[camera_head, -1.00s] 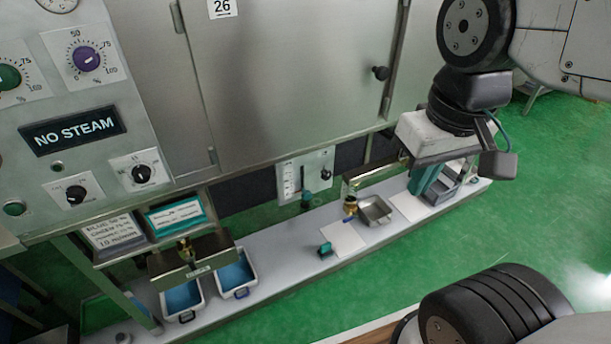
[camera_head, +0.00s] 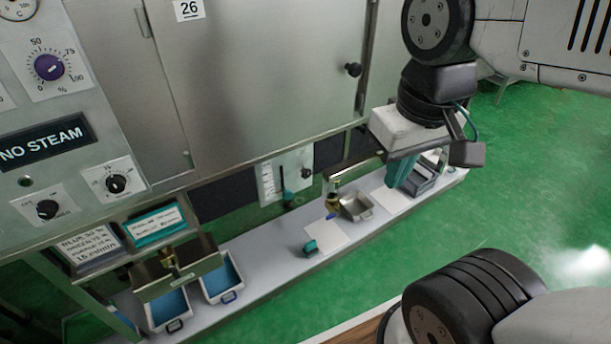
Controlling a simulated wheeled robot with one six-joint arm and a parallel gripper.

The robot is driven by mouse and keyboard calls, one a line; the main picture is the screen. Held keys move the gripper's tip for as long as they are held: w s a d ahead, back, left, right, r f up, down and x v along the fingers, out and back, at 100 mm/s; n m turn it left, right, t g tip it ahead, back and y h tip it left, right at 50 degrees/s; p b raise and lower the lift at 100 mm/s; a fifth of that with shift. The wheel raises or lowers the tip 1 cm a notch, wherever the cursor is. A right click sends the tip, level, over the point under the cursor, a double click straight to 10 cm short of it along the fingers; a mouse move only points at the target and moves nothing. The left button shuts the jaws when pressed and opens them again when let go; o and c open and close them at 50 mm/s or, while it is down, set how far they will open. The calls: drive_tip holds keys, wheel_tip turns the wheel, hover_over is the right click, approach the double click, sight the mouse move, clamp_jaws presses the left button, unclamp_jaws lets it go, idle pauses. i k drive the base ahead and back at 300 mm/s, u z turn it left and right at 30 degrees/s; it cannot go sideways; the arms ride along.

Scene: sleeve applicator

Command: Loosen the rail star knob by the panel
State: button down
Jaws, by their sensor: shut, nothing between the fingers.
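Two brass fittings show on the lower rail, and at this size I cannot tell a star shape on either. The left brass fitting (camera_head: 169,258) sits on a metal bracket below the control panel (camera_head: 60,120). The right brass fitting (camera_head: 332,199) is at the end of another bracket, near a small white panel (camera_head: 270,184). My gripper (camera_head: 394,183) has teal fingers and points down over the right part of the shelf. It is shut and empty, to the right of both fittings and apart from them.
A long grey shelf (camera_head: 275,258) runs under the cabinet. Green floor lies clear in front.

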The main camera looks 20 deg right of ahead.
sight(307, 173)
drive_tip(key=z, duration=1.25)
drive_tip(key=k, duration=0.4)
drive_tip(key=u, duration=0.95)
